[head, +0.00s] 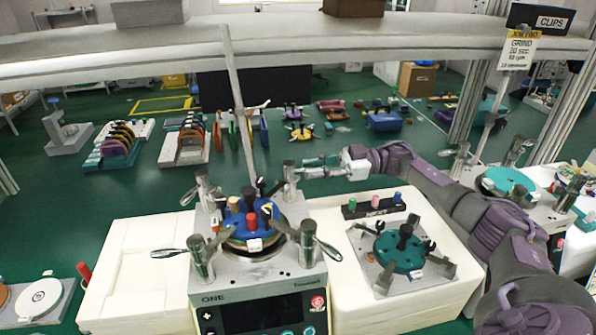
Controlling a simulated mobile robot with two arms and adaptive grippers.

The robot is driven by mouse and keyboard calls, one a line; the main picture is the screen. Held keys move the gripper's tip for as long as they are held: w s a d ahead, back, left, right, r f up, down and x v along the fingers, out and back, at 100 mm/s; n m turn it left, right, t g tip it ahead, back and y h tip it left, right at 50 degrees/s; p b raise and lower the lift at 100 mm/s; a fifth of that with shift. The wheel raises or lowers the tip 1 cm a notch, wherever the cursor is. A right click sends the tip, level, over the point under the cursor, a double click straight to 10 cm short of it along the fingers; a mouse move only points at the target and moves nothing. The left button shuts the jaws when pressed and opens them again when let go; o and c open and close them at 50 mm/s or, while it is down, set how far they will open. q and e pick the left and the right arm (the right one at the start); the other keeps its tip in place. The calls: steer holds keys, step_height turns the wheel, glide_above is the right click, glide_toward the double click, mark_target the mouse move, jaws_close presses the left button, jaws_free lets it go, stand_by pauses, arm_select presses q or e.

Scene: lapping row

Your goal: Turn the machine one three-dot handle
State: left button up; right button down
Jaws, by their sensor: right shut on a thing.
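Levers show on the front and back left posts. My right gripper (302,168) reaches in from the right and is shut on the lever at the back right post, mostly covering it. The dot marks are too small to read. My left gripper is not in view.
A teal plate fixture (400,250) and a dark rack with coloured pegs (372,206) sit right of the machine. A shelf (120,48) crosses above. Another machine (508,182) stands at the right.

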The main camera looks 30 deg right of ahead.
stand_by(0.4)
steer(key=c, duration=1.1)
jaws_free()
steer(key=shift+v, duration=3.8)
steer(key=shift+w, duration=0.15)
